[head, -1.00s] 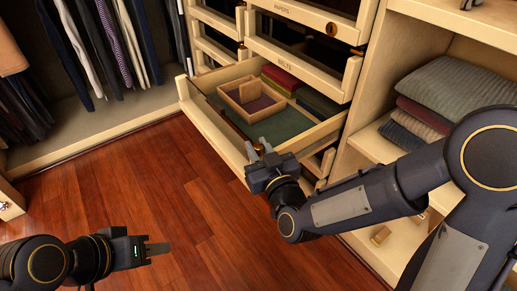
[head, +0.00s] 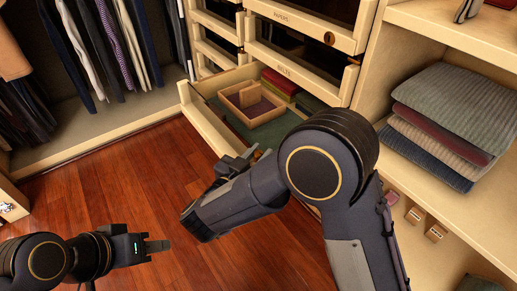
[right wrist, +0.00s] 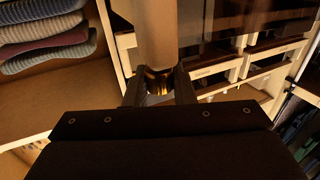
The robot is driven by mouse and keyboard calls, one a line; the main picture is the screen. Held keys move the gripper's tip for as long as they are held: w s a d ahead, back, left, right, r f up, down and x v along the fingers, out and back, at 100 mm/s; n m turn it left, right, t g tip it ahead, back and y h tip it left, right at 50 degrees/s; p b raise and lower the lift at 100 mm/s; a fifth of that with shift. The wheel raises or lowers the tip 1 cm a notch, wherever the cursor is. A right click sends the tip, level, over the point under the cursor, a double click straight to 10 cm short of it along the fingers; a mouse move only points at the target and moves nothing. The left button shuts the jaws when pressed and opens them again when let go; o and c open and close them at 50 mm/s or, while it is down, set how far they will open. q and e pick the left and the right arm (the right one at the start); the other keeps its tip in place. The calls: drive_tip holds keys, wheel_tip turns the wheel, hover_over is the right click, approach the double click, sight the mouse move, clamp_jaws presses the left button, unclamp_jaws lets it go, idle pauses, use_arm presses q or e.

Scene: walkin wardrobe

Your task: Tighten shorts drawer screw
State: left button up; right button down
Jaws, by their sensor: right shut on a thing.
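The open drawer (head: 205,127) is pale wood with a dark green lining, pulled out from the cabinet. My right gripper (head: 248,156) is at its front panel, partly hidden behind my forearm. The drawer's label is hidden, and I cannot make out a separate screw. My left gripper (head: 157,246) is low at the left over the floor, empty; seen side-on, its finger gap is unclear.
A wooden divider box (head: 250,103) and folded clothes (head: 279,82) lie in the drawer. Folded knitwear (head: 455,110) fills a shelf at right, beside my right arm. Hanging clothes (head: 100,45) are at left. The red-brown floor (head: 110,185) is clear.

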drive_tip(key=m+g+h+p, duration=0.1)
drive_tip(key=m+g+h, duration=0.1)
drive_tip(key=r+m+g+h+p, duration=0.1)
drive_tip(key=h+p, duration=0.1)
drive_tip(key=shift+w+m+g, duration=0.1)
drive_tip(key=shift+m+g, duration=0.3)
drive_tip(key=m+g+h+p, duration=0.2)
drive_tip(key=m+g+p, duration=0.1)
drive_tip(key=g+p, duration=0.1)
drive_tip(key=m+g+h+p, duration=0.2)
drive_tip(key=m+g+p, duration=0.1)
drive_tip(key=g+p, duration=0.1)
drive_tip(key=shift+g, duration=0.4)
drive_tip(key=shift+f+m+g+p, duration=0.15)
drive_tip(key=shift+m+g+p, duration=0.75)
drive_tip(key=shift+g, duration=0.2)
drive_tip(key=c, duration=1.3)
unclamp_jaws()
drive_tip(key=shift+f, duration=0.1)
drive_tip(key=shift+o, duration=0.2)
drive_tip(key=shift+f, duration=0.1)
